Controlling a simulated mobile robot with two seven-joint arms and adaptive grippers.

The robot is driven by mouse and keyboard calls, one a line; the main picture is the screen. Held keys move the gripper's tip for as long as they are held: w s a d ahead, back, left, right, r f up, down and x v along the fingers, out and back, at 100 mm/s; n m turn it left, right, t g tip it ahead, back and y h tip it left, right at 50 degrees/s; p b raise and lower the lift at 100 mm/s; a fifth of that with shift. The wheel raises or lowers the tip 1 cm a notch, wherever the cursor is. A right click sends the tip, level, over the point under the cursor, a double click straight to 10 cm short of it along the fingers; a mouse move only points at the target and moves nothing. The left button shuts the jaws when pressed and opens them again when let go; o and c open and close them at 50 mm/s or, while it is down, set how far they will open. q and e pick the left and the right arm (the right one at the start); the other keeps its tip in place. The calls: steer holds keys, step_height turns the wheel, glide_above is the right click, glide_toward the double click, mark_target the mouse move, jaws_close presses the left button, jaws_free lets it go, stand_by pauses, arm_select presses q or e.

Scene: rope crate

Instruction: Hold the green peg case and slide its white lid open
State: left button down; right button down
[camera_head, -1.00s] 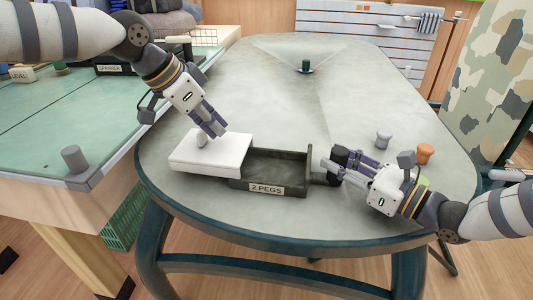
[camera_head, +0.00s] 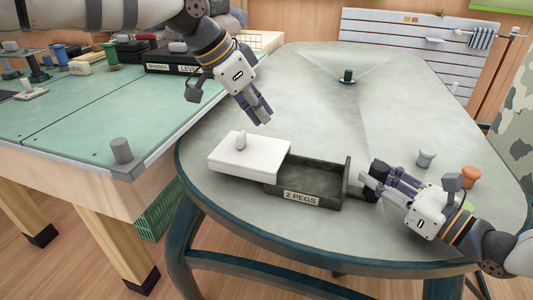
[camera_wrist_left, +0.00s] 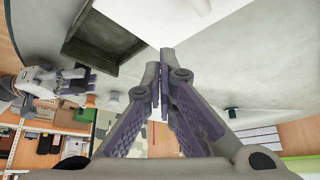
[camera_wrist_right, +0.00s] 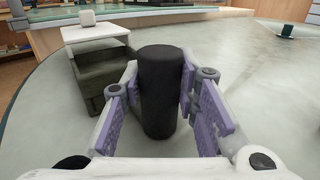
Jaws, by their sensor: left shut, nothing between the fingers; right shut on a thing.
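The dark green peg case (camera_head: 333,203) lies on the table with a "2 PEGS" label on its front. Its right part is uncovered and looks empty inside. The white lid (camera_head: 225,163) with its pale knob (camera_head: 241,141) sits over the left part and juts out past the left end. My left gripper (camera_head: 263,118) is shut and empty, above and behind the knob, apart from it; its closed fingertips show in the left wrist view (camera_wrist_left: 165,55). My right gripper (camera_head: 370,181) is shut on the case's black handle (camera_wrist_right: 160,90) at the right end.
A grey peg (camera_head: 426,158) and an orange peg (camera_head: 470,177) stand behind my right gripper. A dark green peg (camera_head: 347,76) stands far back. A second green-topped table (camera_head: 95,115) on the left holds trays and several parts. The middle of the grey table is clear.

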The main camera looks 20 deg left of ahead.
steer(key=shift+s+f, duration=0.15)
steer(key=shift+f, duration=0.1)
steer(key=c, duration=1.3)
jaws_free()
steer(key=shift+c, duration=0.2)
steer(key=shift+o, duration=0.9)
steer(key=shift+r, duration=0.1)
steer(key=v, duration=1.2)
